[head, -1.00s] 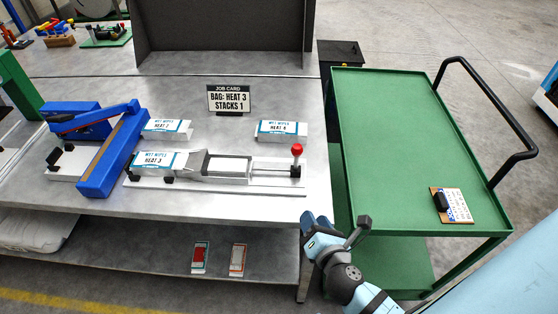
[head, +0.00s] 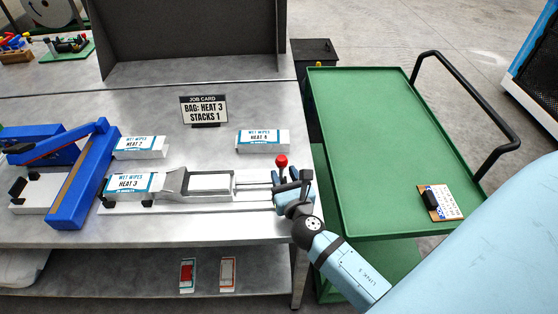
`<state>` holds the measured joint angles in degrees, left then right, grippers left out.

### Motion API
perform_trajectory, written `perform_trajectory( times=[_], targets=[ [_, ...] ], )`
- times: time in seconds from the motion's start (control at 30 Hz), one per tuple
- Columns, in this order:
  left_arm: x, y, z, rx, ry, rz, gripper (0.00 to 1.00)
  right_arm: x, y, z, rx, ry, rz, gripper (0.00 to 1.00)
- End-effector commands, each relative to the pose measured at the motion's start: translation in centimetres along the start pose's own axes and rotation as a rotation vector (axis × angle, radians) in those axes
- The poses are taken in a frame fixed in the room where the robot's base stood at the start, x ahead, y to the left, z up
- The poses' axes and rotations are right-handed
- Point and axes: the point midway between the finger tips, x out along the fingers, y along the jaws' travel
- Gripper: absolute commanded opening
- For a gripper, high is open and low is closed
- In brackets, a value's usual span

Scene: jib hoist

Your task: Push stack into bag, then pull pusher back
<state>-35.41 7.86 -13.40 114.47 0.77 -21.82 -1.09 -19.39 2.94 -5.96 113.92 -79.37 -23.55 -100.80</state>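The pusher's red knob (head: 281,161) stands at the right end of a metal slide fixture on the steel table. Its rods run left to a tray holding a white stack (head: 208,181). A bag labelled Heat 3 (head: 130,184) lies at the left end, against the tray's flared mouth (head: 172,184). My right gripper (head: 291,181) is at the handle, just below and right of the knob. Its fingers look apart, and I cannot tell whether they touch the handle post, which is partly hidden. My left gripper is not in view.
Bags labelled Heat 2 (head: 139,146) and Heat 4 (head: 263,140) lie behind the fixture. A blue sealer (head: 83,178) stands left. A green cart (head: 365,130) with a clipboard (head: 441,202) stands right.

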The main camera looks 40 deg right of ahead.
Motion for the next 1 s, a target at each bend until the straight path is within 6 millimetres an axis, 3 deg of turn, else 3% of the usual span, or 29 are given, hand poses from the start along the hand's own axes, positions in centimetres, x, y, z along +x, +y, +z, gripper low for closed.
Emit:
perform_trajectory(
  times=[0.1,0.23,0.63,0.8,1.0],
  targets=[
    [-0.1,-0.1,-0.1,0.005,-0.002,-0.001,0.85,2.1,0.0,0.1,-0.001,-0.001,0.0,0.4],
    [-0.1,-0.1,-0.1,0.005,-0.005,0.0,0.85,3.5,0.0,0.0,0.0,0.0,0.001,0.4],
    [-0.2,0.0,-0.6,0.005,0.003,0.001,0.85,4.3,0.0,-0.1,0.001,0.001,0.001,0.4],
    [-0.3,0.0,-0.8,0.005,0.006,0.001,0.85,4.3,0.0,-0.1,0.001,0.001,0.001,0.03],
    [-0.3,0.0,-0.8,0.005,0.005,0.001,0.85,4.3,0.1,0.0,0.001,0.0,0.001,0.0]
  ],
)
